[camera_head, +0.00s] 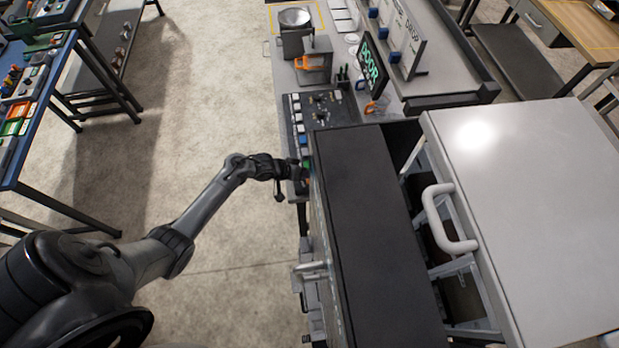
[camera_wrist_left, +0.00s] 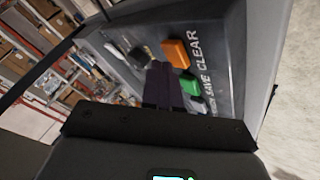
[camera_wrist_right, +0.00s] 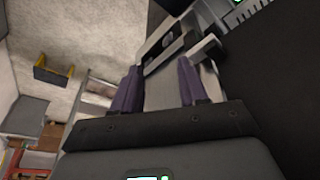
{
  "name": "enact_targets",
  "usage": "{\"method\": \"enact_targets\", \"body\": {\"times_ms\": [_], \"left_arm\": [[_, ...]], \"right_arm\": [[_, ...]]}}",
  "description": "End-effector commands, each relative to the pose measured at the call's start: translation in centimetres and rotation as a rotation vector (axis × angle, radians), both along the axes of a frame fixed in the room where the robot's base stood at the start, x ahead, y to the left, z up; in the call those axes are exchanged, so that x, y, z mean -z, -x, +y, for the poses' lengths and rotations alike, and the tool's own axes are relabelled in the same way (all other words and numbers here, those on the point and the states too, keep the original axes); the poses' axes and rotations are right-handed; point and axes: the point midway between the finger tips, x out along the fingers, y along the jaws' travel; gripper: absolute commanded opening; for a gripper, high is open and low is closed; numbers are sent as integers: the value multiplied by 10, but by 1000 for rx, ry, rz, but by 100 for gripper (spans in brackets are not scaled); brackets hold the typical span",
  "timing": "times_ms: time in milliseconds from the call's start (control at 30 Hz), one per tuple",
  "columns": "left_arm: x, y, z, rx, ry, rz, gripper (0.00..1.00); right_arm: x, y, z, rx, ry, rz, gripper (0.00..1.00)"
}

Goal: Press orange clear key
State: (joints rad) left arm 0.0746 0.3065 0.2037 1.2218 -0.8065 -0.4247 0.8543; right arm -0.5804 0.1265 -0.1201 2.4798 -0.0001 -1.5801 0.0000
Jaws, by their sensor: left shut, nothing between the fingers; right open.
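The orange key (camera_wrist_left: 177,52) stands on a dark panel (camera_wrist_left: 225,45) in the left wrist view, beside the printed word CLEAR. A green key (camera_wrist_left: 188,84) sits just below it, by the word SAVE. My left gripper (camera_wrist_left: 160,72) is shut and empty, its tips left of the two keys; I cannot tell whether they touch anything. In the head view my left gripper (camera_head: 290,171) is at the near end of the key panel (camera_head: 318,110), and the orange key cannot be made out there. My right gripper (camera_wrist_right: 158,80) is open and empty in the right wrist view.
A dark-topped cabinet (camera_head: 375,230) stands right of my left gripper, with a white-topped unit (camera_head: 540,170) beyond it. A dispenser with an orange part (camera_head: 314,62) and a display (camera_head: 373,65) stand farther back.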

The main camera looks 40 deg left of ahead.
Motion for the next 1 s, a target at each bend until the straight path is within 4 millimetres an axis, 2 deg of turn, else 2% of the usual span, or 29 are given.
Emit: {"method": "enact_targets", "body": {"times_ms": [1000], "left_arm": [[10, 0, 0, 0, -1, 1, 0]], "right_arm": [[4, 0, 2, 6, -10, -1, 43]]}}
